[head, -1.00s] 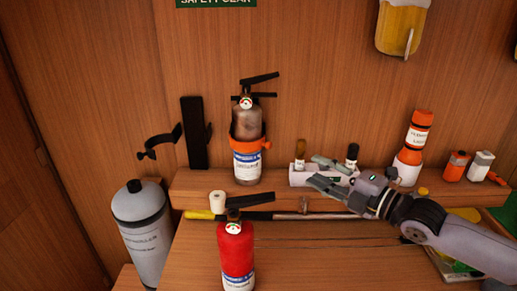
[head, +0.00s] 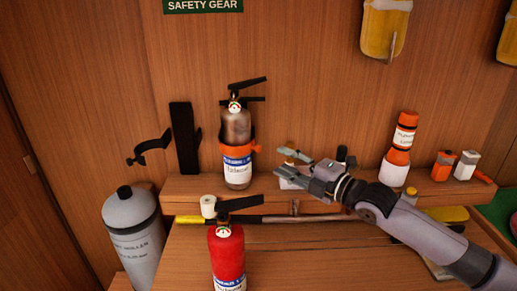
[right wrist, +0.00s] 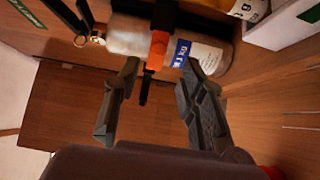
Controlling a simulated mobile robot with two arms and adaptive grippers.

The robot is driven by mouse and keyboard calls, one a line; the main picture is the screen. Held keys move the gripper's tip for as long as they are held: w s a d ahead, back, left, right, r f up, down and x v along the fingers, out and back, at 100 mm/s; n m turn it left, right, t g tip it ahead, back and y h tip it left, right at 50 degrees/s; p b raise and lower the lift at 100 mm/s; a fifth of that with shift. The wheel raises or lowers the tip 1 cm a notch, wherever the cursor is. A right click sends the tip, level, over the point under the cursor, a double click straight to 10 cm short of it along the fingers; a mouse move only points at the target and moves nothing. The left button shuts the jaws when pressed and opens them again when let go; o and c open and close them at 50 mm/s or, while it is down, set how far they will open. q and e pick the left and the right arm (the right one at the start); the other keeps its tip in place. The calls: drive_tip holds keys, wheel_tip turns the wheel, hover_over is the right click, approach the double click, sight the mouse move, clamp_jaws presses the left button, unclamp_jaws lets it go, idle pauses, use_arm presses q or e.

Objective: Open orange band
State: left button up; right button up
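The orange band (head: 240,147) is wrapped around the middle of a grey-brown fire extinguisher (head: 236,127) that stands upright on the wooden shelf against the wall. The band's clasp sticks out to the right. In the right wrist view the orange band (right wrist: 158,48) crosses the extinguisher (right wrist: 130,36), ahead of the fingers. My right gripper (head: 289,164) is to the right of the band, apart from it, with its fingers toward the extinguisher. It is open and empty in the right wrist view (right wrist: 158,85). My left gripper is not in view.
A red extinguisher (head: 226,258) stands in front, below the shelf (head: 210,185). A grey cylinder (head: 133,235) is at left. A yellow-ended pole (head: 275,218) lies along the shelf front. An orange-white bottle (head: 400,150) and small bottles stand at right.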

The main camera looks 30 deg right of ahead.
sight(260, 150)
drive_tip(key=p+x, duration=0.2)
drive_tip(key=x, duration=0.6)
drive_tip(key=shift+w+r, duration=0.15)
drive_tip(key=shift+w, duration=0.05)
drive_tip(key=shift+w+a+p, duration=0.3)
drive_tip(key=shift+w, duration=0.35)
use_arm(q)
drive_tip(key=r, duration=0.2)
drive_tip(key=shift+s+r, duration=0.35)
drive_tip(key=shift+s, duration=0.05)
use_arm(e)
drive_tip(key=shift+c, duration=0.4)
clamp_jaws()
